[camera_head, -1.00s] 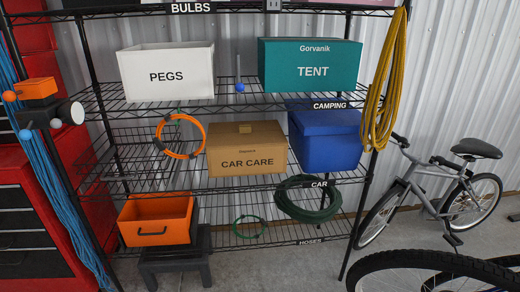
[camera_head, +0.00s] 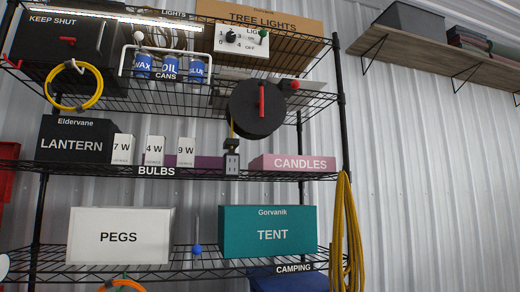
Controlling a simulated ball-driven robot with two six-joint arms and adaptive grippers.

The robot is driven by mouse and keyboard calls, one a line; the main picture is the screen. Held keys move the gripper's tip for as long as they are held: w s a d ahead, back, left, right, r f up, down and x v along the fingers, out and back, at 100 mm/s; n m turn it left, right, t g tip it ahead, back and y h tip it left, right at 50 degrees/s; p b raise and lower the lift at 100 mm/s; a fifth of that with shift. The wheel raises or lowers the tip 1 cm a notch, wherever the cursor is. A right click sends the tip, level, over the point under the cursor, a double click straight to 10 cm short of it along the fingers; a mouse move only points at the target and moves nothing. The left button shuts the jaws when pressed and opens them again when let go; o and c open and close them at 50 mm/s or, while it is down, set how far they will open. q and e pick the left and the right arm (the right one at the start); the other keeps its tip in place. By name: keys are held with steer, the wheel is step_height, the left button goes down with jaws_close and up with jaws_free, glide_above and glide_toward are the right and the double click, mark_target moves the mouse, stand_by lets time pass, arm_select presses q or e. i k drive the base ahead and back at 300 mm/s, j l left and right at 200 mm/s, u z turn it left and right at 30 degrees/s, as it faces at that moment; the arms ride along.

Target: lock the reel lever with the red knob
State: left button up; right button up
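A black round reel (camera_head: 257,118) hangs at the right part of the upper shelves, in front of the rack. A short red bar (camera_head: 262,99) stands upright on its face. A red knob (camera_head: 293,85) sticks out at the reel's upper right edge, on a short dark stem. A yellow cord runs down from the reel's left side to a dark plug or socket piece (camera_head: 232,158) at the bulbs shelf. Neither of my grippers shows in this view.
The tree lights box (camera_head: 275,20) and a white switch panel (camera_head: 243,40) with a green knob sit above the reel. A pink candles box (camera_head: 291,162) lies below. A yellow hose (camera_head: 346,240) hangs at the rack's right post.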

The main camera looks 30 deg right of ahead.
mark_target(295, 84)
steer(key=l+z, duration=0.1)
steer(key=z, duration=0.3)
steer(key=i+z, duration=0.1)
steer(key=z, duration=0.35)
steer(key=l+z, duration=0.15)
steer(key=z, duration=0.25)
steer(key=i+z, duration=0.15)
steer(key=z, duration=0.7)
steer(key=i, duration=0.05)
